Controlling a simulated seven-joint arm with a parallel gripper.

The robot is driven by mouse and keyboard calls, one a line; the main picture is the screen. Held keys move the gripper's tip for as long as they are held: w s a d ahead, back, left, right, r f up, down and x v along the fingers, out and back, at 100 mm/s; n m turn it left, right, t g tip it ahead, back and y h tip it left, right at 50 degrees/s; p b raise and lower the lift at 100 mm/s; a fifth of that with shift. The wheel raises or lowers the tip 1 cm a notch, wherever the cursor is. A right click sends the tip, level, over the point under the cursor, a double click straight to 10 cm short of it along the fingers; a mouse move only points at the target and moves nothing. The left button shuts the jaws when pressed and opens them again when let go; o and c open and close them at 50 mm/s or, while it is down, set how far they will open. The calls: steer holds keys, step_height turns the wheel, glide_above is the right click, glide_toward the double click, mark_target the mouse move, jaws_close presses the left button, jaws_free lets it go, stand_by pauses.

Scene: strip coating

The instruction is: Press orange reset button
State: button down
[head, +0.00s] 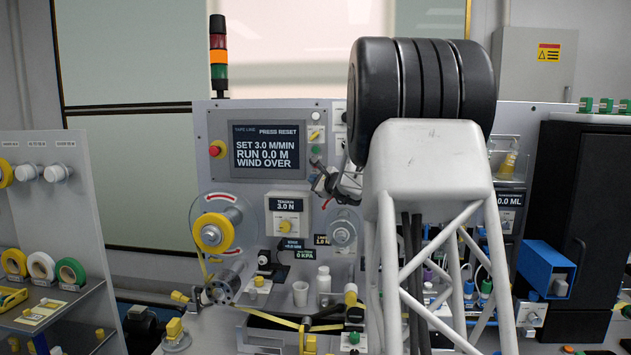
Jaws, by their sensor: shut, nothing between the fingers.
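The control panel (226,127) stands in the middle of the head view. Its screen (263,146) reads "PRESS RESET", "SET 3.0 M/MIN", "RUN 0.0 M" and "WIND OVER". To the right of the screen is a column of small controls, with a yellow-orange one (314,134) above a dark green one (315,150). My gripper (318,182) is shut and empty, just below this column and close in front of the panel. It is small and partly hidden, so contact cannot be judged.
A white cup (300,293) and bottle (323,281) stand on the bench. My own body blocks the panel's right side.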

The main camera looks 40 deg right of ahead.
steer(key=shift+w+d, duration=0.6)
steer(key=shift+w, duration=0.05)
stand_by(1.9)
steer(key=shift+s+a, duration=0.1)
steer(key=shift+s, duration=0.05)
stand_by(0.4)
steer(key=shift+s+a, duration=0.5)
steer(key=shift+s+a, duration=0.1)
steer(key=shift+a, duration=0.05)
steer(key=shift+s+a, duration=1.65)
steer(key=shift+s, duration=0.05)
